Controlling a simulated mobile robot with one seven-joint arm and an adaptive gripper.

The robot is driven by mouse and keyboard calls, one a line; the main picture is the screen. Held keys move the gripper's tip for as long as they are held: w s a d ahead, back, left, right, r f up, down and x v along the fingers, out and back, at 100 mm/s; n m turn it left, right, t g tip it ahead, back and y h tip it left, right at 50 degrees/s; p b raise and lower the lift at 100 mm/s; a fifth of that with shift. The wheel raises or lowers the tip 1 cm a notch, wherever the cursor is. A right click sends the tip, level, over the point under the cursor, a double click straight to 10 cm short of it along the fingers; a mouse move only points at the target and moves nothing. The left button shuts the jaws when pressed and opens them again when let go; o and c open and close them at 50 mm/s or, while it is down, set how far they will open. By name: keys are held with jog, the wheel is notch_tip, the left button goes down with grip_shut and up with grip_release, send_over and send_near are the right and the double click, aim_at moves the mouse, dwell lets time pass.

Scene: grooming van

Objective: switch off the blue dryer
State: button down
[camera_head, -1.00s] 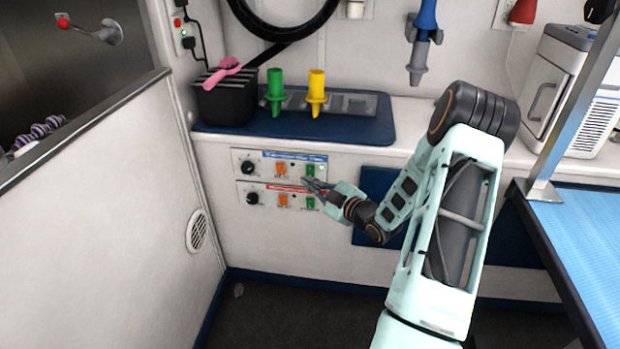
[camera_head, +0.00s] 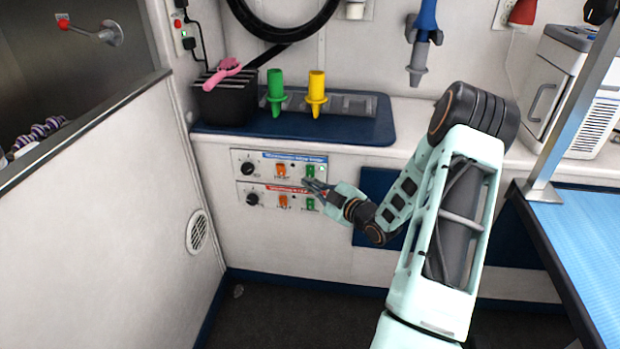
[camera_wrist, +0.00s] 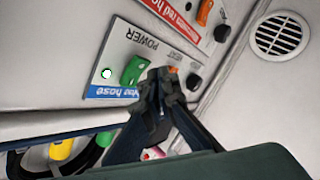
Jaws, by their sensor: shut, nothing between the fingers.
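The blue-labelled dryer panel (camera_head: 262,168) is the upper of two control strips on the white wall front. It has a black knob (camera_head: 247,168), an orange switch (camera_head: 281,170) and a green switch (camera_head: 310,171). The green switch (camera_wrist: 133,70), beside the word POWER, and a lit green lamp (camera_wrist: 106,73) show in the wrist view, which is upside down. My gripper (camera_head: 306,183) is shut and empty, just below the green switch. In the wrist view its tips (camera_wrist: 165,78) are beside the green switch and partly cover the orange one (camera_wrist: 173,69). I cannot tell whether they touch the panel.
The red-labelled panel (camera_head: 262,187), with its own green switch (camera_head: 310,203), lies directly below. Above, a counter with a blue mat (camera_head: 225,135) holds a green nozzle (camera_head: 275,88), a yellow nozzle (camera_head: 317,90) and a black bin (camera_head: 224,105). A blue-topped table (camera_head: 580,230) stands right.

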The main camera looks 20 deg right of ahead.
jog(key=shift+w+d+b, duration=0.25)
jog(key=shift+w+b, duration=0.1)
jog(key=shift+w+d+f, duration=0.1)
jog(key=shift+w+d, duration=0.1)
jog(key=shift+w, duration=0.1)
dwell(0.9)
dwell(0.4)
jog(key=shift+s+a, duration=0.45)
jog(key=shift+s, duration=0.25)
jog(key=s+a, duration=0.1)
jog(key=s, duration=0.1)
jog(key=s+a+r, duration=0.1)
jog(key=s, duration=0.1)
jog(key=shift+a, duration=0.35)
